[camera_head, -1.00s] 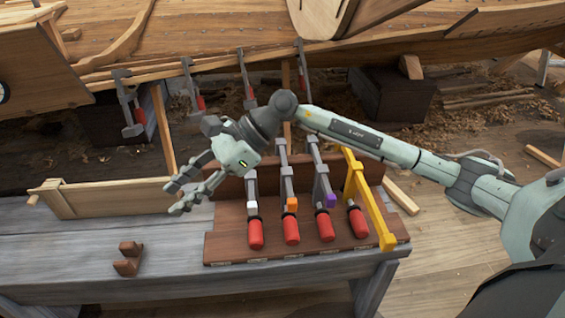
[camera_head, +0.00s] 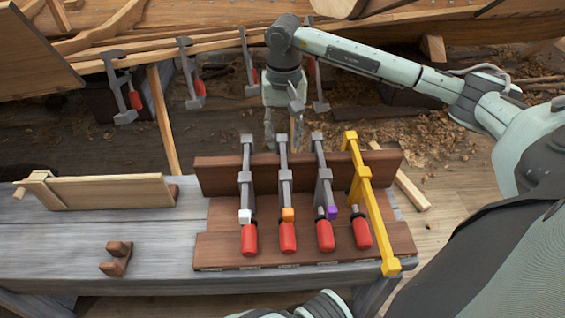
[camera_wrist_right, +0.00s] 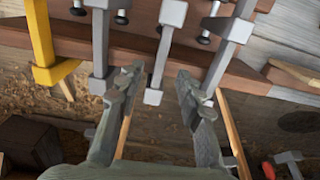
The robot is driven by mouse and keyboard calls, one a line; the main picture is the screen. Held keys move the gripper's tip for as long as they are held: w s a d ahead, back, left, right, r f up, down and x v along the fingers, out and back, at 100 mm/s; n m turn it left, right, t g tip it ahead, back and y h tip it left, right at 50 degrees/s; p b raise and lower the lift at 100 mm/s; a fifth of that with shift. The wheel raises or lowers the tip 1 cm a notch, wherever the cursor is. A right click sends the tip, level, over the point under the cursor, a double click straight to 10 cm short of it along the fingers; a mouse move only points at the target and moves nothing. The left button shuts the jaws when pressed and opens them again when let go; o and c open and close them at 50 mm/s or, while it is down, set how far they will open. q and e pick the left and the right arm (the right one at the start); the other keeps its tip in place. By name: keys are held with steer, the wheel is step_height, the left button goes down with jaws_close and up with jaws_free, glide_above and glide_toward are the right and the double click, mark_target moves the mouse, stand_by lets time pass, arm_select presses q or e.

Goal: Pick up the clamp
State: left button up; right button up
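A wooden rack (camera_head: 215,178) on the bench holds a row of upright clamps with red handles: a white-tagged clamp (camera_head: 246,190), an orange-tagged clamp (camera_head: 285,180), a purple-tagged clamp (camera_head: 323,185) and a yellow clamp (camera_head: 365,190). My right gripper (camera_head: 283,115) points down just behind the rack, near the orange-tagged clamp. In the right wrist view my right gripper (camera_wrist_right: 158,88) is open. A grey clamp bar (camera_wrist_right: 164,45), apparently the orange-tagged one, reaches between its fingers with gaps on both sides. My left gripper is not in view.
More clamps (camera_head: 192,75) hang on the hull plank (camera_head: 220,42) behind. A wooden vise-like piece (camera_head: 105,190) and a small brown block (camera_head: 117,260) sit on the grey bench (camera_head: 60,240). The bench's left part is mostly clear.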

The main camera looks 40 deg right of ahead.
mark_target(283, 152)
steer(key=f, duration=0.4)
steer(key=shift+w+d+f, duration=0.15)
steer(key=shift+w+f, duration=0.1)
steer(key=shift+f, duration=0.1)
jaws_close()
steer(key=shift+r, duration=0.15)
